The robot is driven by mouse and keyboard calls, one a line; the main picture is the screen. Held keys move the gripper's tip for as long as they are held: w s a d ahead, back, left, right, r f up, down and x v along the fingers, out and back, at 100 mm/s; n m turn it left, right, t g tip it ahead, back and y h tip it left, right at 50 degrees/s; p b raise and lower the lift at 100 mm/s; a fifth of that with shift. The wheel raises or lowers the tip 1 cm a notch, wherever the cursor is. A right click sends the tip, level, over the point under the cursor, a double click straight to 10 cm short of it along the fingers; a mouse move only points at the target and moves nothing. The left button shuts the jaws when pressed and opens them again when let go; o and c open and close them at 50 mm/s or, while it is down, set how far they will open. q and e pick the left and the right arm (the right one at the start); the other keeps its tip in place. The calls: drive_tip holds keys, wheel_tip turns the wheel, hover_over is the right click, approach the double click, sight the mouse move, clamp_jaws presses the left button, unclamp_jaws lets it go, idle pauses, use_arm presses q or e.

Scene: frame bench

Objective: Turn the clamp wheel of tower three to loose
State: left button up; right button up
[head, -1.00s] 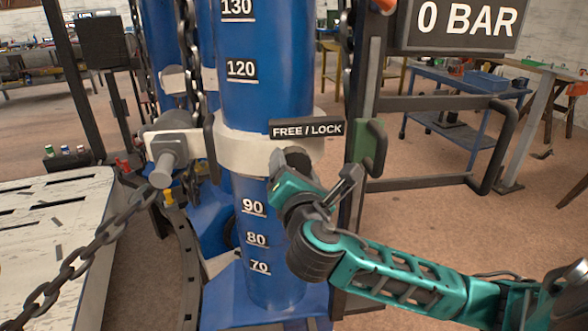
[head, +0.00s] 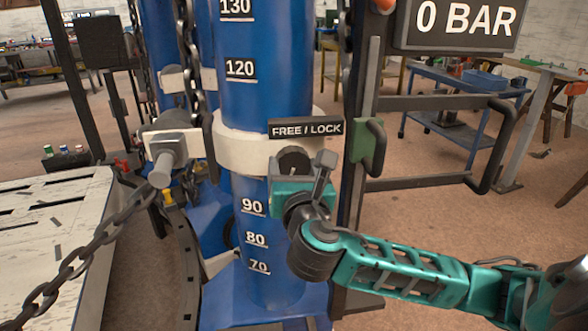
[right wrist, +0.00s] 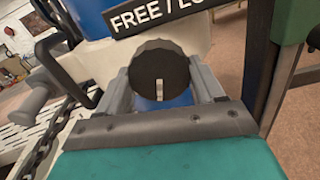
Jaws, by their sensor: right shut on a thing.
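The clamp wheel is a black ribbed knob (head: 293,157) on the white collar (head: 240,153) of the front blue tower (head: 262,70). A black FREE / LOCK sign (head: 305,128) sits just above it. My right gripper (head: 300,170) is shut on the wheel, coming from below. In the right wrist view, the wheel (right wrist: 160,62) sits between the two grey fingers, and its pale pointer mark (right wrist: 158,88) is at the lower part of its face. No tower number shows. My left gripper is out of view.
A grey handle on a green plate (head: 374,146) stands right of the wheel. A grey cylinder fitting (head: 168,152) is at the collar's left. A chain (head: 75,260) hangs across the lower left, by a pale table (head: 40,230). A 0 BAR display (head: 465,22) is above right.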

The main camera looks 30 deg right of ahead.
drive_tip(key=o, duration=1)
drive_tip(key=shift+o, duration=0.2)
